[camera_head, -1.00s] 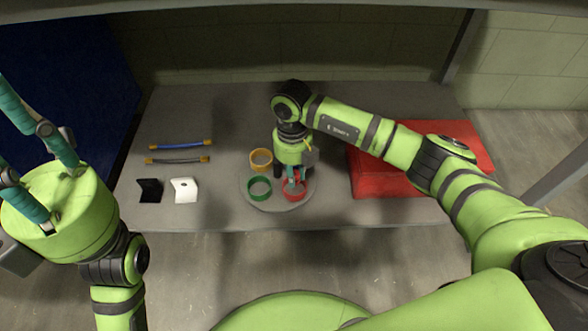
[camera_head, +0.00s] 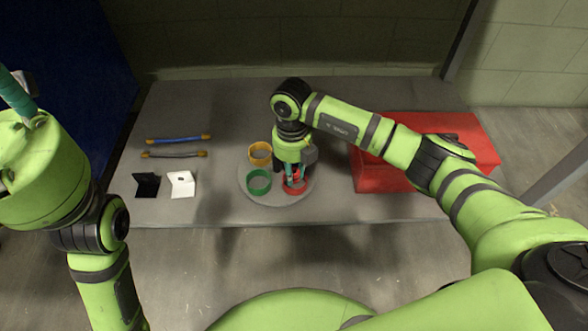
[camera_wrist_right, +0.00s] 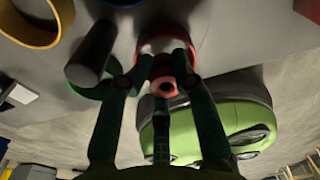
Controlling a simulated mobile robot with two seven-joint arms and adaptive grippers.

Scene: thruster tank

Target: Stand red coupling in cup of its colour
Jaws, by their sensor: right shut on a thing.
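The red coupling (camera_wrist_right: 165,86) is between the fingers of my right gripper (camera_wrist_right: 161,75), its ring-shaped end with a dark hole facing the wrist camera. The red cup (camera_head: 296,189) is on a round grey plate (camera_head: 272,201); its rim also shows in the wrist view (camera_wrist_right: 157,42), right behind the coupling. In the head view my right gripper (camera_head: 294,174) points down over this cup, shut on the coupling. Fingers hide much of both; I cannot tell how deep the coupling sits. My left gripper (camera_head: 18,96) is partly cut off at the left edge.
A green cup (camera_head: 258,187) and a yellow cup (camera_head: 260,147) share the plate. A red box (camera_head: 385,178) is at right; blue and grey cables, black and white brackets lie left. The table's front edge is near.

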